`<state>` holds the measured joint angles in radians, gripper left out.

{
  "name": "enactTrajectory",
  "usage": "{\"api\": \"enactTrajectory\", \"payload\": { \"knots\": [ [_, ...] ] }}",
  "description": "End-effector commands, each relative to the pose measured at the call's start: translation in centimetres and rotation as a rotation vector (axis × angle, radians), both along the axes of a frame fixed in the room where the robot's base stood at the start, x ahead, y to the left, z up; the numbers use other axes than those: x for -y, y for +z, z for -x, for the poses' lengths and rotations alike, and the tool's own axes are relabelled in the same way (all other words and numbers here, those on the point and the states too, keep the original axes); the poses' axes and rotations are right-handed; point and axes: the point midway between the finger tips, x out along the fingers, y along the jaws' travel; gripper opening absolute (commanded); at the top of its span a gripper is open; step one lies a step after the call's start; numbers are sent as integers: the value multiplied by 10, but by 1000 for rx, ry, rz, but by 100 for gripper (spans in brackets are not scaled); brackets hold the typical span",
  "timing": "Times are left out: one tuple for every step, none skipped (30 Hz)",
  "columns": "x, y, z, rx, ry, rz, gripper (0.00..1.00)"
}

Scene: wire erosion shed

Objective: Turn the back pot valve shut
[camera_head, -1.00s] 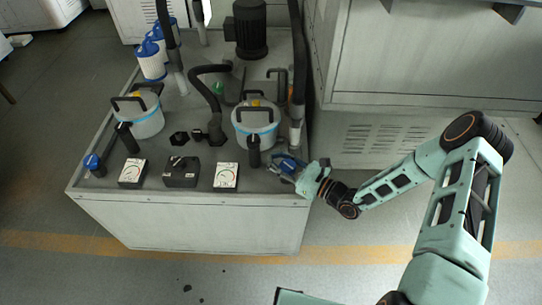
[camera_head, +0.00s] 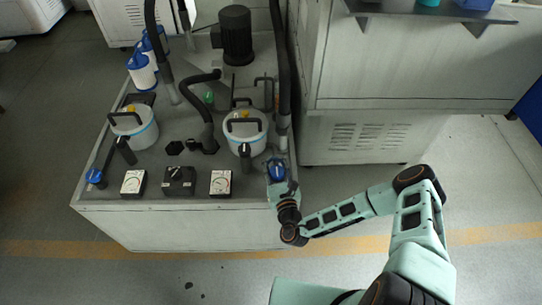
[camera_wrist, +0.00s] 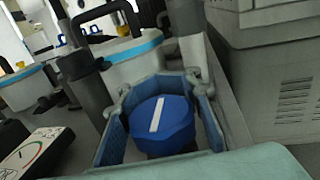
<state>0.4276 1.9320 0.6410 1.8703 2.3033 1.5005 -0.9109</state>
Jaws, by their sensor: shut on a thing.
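A blue valve knob (camera_head: 277,168) with a white line on top sits at the front right corner of the grey bench, beside the right-hand white pot (camera_head: 246,131). In the wrist view the blue knob (camera_wrist: 170,122) fills the space between my fingers, its white line running nearly up and down, slightly tilted. My gripper (camera_head: 278,176) is shut on this knob, and the fingers of my gripper (camera_wrist: 160,98) flank it left and right. A second blue knob (camera_head: 95,176) is at the left front, near the left-hand white pot (camera_head: 134,128). The knob's stem is mostly hidden.
Two white dials (camera_head: 221,183) and a black switch box (camera_head: 179,181) line the bench's front edge. Black hoses (camera_head: 203,105) and a motor (camera_head: 235,36) stand behind. A grey cabinet (camera_head: 365,130) is at the right. The floor in front is clear.

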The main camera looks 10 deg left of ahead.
Motion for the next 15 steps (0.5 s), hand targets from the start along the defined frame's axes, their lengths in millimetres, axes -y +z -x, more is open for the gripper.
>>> {"api": "enactTrajectory", "payload": {
  "knots": [
    [3,-1,0,-4,-18,3,0],
    [3,-1,0,-4,-25,4,0],
    [4,-1,0,-3,-33,4,0],
    [4,-1,-1,-2,-38,3,0],
    [4,-1,-1,-2,-41,3,0],
    [4,-1,-1,-2,-45,3,0],
    [4,-2,-1,-2,-47,3,0],
    [4,-2,-1,-2,-49,3,0],
    [4,-2,-1,-2,-51,3,0],
    [5,-2,-1,-2,-51,3,0],
    [5,-2,-1,-2,-52,3,0],
    [5,-2,-1,-2,-52,3,0],
    [5,-2,-1,-1,-52,2,0],
    [5,-2,-1,-1,-51,2,0],
    [5,-2,-1,-1,-51,2,0]
  ]
}}
